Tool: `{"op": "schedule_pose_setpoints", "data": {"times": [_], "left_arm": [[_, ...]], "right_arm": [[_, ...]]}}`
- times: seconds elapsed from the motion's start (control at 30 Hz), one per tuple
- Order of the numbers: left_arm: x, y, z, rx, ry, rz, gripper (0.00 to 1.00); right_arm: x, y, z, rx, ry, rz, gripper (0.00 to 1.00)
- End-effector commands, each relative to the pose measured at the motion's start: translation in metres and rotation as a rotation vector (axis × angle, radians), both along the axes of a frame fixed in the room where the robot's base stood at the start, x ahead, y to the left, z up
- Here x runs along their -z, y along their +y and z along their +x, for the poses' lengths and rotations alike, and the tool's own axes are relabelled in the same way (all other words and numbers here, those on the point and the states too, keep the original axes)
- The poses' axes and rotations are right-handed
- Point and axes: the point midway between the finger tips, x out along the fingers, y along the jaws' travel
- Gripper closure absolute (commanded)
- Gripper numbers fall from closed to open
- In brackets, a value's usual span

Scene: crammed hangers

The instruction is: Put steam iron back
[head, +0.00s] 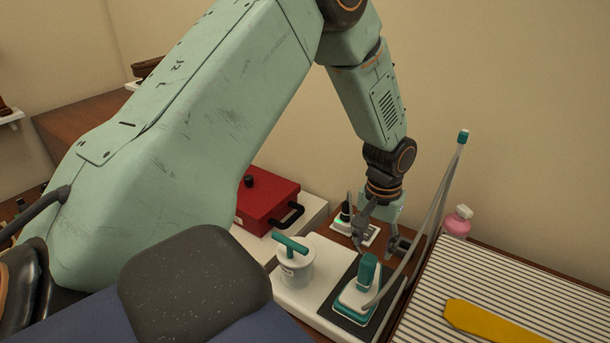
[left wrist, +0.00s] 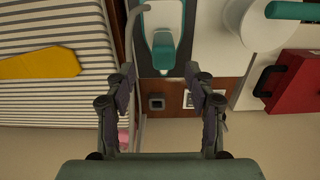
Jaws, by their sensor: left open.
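The steam iron (head: 357,297) is white and teal with a teal handle. It sits on a dark rest pad (head: 341,317) at the right end of a white base, and a grey hose runs up from it. My left gripper (head: 377,243) is open and empty, pointing down just above and behind the iron. In the left wrist view the iron (left wrist: 163,45) shows at the top, ahead of and between the open fingertips (left wrist: 160,76), apart from them. My right gripper is not in view.
A white pot with a teal handle (head: 296,265) stands left of the iron. A red case (head: 268,203) lies behind it. A striped board (head: 500,290) with a yellow piece (head: 495,323) is at right. A pink bottle (head: 457,222) and a leaning hose pole (head: 448,185) stand close by.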

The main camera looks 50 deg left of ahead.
Motion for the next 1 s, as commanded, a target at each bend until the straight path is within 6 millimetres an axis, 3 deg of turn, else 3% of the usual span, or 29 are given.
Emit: {"op": "schedule_pose_setpoints", "data": {"times": [0.17, 0.3, 0.43, 0.6, 0.7, 0.8, 1.0], "left_arm": [[0.068, -0.032, -0.057, 0.051, 0.02, -0.039, 0.46], [0.118, -0.056, -0.122, 0.087, 0.021, -0.061, 0.46], [0.148, -0.07, -0.192, 0.116, 0.021, -0.06, 0.46], [0.158, -0.075, -0.268, 0.153, 0.016, -0.03, 0.46], [0.156, -0.074, -0.294, 0.172, 0.012, -0.013, 0.46], [0.153, -0.073, -0.306, 0.182, 0.007, -0.002, 0.46], [0.153, -0.073, -0.309, 0.185, 0.002, 0.002, 0.46]], "right_arm": [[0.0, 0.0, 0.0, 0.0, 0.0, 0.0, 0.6], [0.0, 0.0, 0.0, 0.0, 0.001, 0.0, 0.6], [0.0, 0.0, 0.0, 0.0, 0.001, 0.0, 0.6], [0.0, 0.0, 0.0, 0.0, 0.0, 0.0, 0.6], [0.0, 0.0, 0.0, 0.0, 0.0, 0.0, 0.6], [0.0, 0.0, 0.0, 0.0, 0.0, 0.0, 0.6], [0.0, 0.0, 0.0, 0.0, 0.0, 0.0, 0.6]]}}
